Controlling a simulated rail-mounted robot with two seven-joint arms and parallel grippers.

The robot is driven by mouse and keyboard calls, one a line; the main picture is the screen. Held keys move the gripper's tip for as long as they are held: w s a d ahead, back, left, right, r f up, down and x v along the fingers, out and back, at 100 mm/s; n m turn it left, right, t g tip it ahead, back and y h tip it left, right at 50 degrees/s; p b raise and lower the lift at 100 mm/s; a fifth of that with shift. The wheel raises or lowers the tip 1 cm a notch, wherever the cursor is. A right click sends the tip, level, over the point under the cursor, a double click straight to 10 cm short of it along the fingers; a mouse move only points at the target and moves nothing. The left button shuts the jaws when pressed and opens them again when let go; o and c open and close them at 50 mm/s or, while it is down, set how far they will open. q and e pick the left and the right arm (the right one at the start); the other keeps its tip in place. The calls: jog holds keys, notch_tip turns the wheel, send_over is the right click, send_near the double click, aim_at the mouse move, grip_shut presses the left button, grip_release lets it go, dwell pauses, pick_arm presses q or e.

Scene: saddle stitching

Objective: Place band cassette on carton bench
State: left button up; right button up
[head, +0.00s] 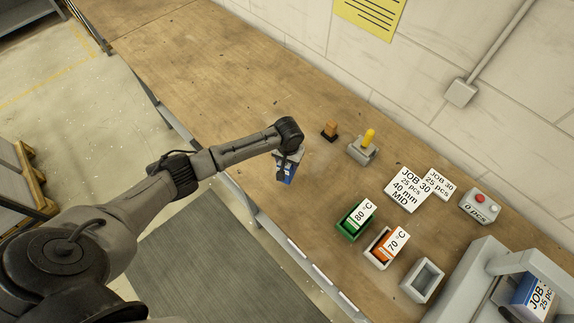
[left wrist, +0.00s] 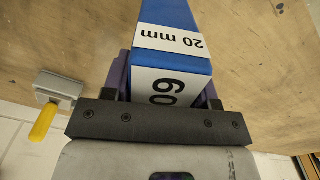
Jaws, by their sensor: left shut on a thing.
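The band cassette (head: 287,174) is a blue block with white labels. In the left wrist view the cassette (left wrist: 172,62) shows "20 mm" and "60" on its labels. My left gripper (head: 289,158) is shut on it and holds it over the front part of the long wooden bench (head: 205,75). Whether the cassette touches the wood is hard to tell. No sign marks which part of the bench is the carton bench. My right gripper is not in view.
Green (head: 354,221) and orange (head: 384,247) cassettes sit in holders beside an empty grey holder (head: 422,281). A yellow-handled grey device (head: 363,149), a small brown-topped block (head: 329,131), job cards (head: 408,189) and a button box (head: 480,206) stand nearby. The bench's upper-left stretch is clear.

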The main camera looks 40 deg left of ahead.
pick_arm(q)
jog(key=shift+a+f, duration=0.15)
jog(key=shift+f, duration=1.9)
jog(key=shift+f, duration=0.15)
jog(key=o, duration=1.1)
jog(key=shift+f, duration=0.1)
jog(key=shift+o, duration=0.2)
